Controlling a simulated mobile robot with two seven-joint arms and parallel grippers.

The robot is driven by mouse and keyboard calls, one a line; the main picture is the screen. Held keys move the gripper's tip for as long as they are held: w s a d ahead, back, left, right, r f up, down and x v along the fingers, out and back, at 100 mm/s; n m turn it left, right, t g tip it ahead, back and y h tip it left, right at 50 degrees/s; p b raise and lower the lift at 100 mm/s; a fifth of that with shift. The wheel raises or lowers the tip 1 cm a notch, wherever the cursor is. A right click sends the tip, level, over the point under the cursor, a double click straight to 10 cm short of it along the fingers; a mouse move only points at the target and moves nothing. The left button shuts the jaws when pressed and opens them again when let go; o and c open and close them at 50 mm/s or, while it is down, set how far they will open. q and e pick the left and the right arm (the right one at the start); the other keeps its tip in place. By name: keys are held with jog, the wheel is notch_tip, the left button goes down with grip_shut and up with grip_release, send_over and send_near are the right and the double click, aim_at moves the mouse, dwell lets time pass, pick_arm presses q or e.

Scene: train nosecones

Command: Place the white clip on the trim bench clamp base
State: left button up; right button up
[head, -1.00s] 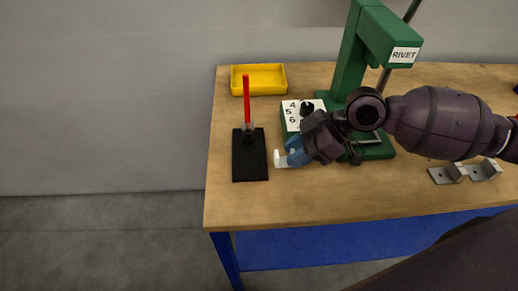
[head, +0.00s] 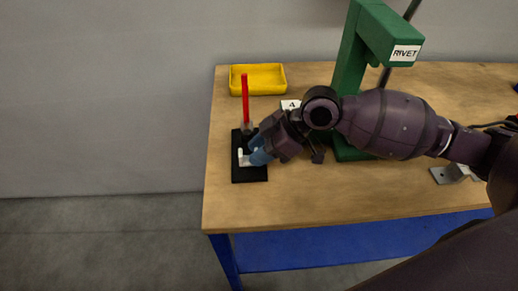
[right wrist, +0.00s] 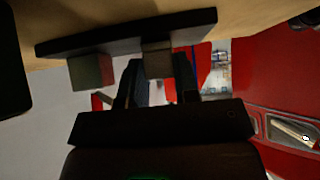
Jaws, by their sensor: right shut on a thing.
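The trim bench clamp base (head: 250,174) is a black plate at the left end of the table, with an upright red lever (head: 245,98) at its back. My right gripper (head: 255,157), with blue fingers, is shut on the white L-shaped clip (head: 241,158). It holds the clip over the plate, in front of the lever. I cannot tell whether the clip touches the plate. In the right wrist view the dark plate (right wrist: 75,45) lies just beyond the fingertips (right wrist: 157,68), deep in shadow. My left gripper is not in view.
A yellow tray (head: 258,79) stands behind the base. A metal bracket (head: 447,174) lies further right. The table front is clear.

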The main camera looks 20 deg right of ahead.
jog(key=shift+f, duration=0.1)
jog(key=o, duration=0.9)
jog(key=shift+r, duration=0.2)
jog(key=shift+d+r, duration=0.2)
jog(key=shift+d, duration=0.05)
jog(key=v, duration=0.2)
jog(key=shift+s+d+r, duration=0.15)
jog(key=shift+d+r, duration=0.1)
jog(key=s+d, duration=0.1)
jog(key=d, duration=0.2)
jog(key=s+d, duration=0.1)
jog(key=d, duration=0.3)
jog(key=s+d, duration=0.1)
jog(key=d, duration=0.3)
jog(key=shift+s+f+p, duration=0.1)
jog(key=shift+f+p, duration=0.05)
jog(key=shift+p, duration=0.15)
